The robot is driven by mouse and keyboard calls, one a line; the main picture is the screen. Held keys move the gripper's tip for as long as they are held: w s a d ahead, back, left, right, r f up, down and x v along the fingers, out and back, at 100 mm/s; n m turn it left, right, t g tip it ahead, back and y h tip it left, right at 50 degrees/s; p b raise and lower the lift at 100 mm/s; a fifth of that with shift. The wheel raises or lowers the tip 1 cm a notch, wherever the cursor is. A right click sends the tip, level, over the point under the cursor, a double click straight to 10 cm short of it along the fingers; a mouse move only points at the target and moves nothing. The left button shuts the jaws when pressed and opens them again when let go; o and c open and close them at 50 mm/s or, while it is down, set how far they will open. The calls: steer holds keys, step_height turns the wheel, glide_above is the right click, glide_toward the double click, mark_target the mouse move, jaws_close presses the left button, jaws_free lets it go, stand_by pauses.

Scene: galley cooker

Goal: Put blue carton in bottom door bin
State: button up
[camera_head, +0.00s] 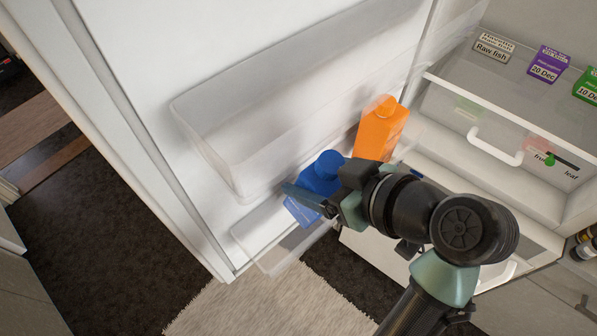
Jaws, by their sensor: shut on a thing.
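The blue carton (320,176) has a round blue cap and is tilted. My gripper (314,196) is shut on it, with one finger showing across its front. My wrist hides part of its right side. The bottom door bin (262,262) is the clear low bin on the fridge door, below and around the carton's lower end in the picture. I cannot tell whether the carton touches the bin floor. An orange carton (381,130) stands upright behind it, at the bin's right end.
A larger clear upper door bin (215,150) is empty and overhangs the bottom bin. At right are fridge drawers with a white handle (495,148) and a shelf holding a purple box (548,64) and a green box (588,86). A beige rug (250,305) lies below.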

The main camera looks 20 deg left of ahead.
steer(key=shift+w+a+f, duration=0.1)
steer(key=shift+a+f, duration=0.05)
steer(key=shift+f, duration=0.4)
steer(key=shift+a+f, duration=0.15)
steer(key=shift+f, duration=0.4)
steer(key=shift+w+a+p, duration=0.15)
steer(key=shift+a+p, duration=0.1)
steer(key=shift+p, duration=0.45)
steer(key=h+p, duration=0.1)
steer(key=a+g+h+p, duration=0.1)
steer(key=shift+w+a+r+p, duration=0.15)
steer(key=shift+w+r+p, duration=0.25)
steer(key=shift+w+a+g+h+p, duration=0.15)
steer(key=shift+a+g+h+p, duration=0.15)
steer(key=shift+p, duration=0.15)
steer(key=shift+f, duration=1.25)
